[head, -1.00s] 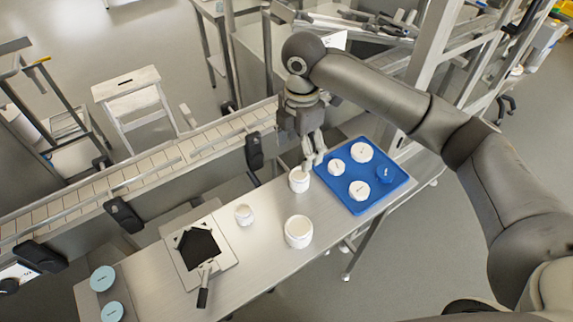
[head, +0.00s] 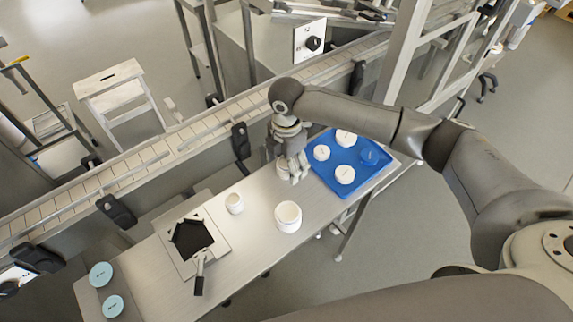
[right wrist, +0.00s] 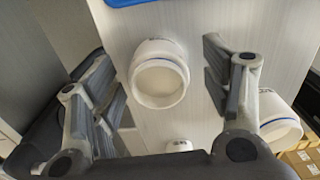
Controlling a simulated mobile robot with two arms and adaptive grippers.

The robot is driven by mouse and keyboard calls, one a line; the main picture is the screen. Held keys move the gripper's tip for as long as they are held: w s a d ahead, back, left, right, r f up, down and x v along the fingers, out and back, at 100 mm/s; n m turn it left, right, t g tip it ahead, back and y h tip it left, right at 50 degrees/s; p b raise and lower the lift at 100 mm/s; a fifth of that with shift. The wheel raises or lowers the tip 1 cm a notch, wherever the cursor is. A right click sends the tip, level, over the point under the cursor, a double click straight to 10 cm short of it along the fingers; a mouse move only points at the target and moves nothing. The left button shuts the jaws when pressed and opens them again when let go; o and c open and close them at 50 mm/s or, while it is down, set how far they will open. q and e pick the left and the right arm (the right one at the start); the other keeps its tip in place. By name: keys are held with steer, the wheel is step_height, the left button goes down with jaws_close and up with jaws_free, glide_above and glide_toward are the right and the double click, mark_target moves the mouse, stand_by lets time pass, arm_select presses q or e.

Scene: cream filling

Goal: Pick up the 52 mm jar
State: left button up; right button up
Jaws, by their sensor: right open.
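Three open white jars stand on the steel table, and no size can be read on them. A mid-sized jar (head: 283,170) is mostly hidden by my right gripper (head: 294,173) in the head view. In the right wrist view this jar (right wrist: 160,76) stands upright between the spread fingers of my right gripper (right wrist: 158,78), with gaps on both sides. The largest jar (head: 288,217) stands nearer the front edge and shows at the right of the wrist view (right wrist: 279,122). The smallest jar (head: 234,204) stands to the left, by the board. My left gripper is out of view.
A blue tray (head: 322,179) with several lids lies just right of my right gripper. Two light-blue discs (head: 101,274) lie at the table's left end. A conveyor (head: 150,163) runs behind.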

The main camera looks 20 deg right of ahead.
steer(key=c, duration=1.2)
steer(key=shift+o, duration=0.2)
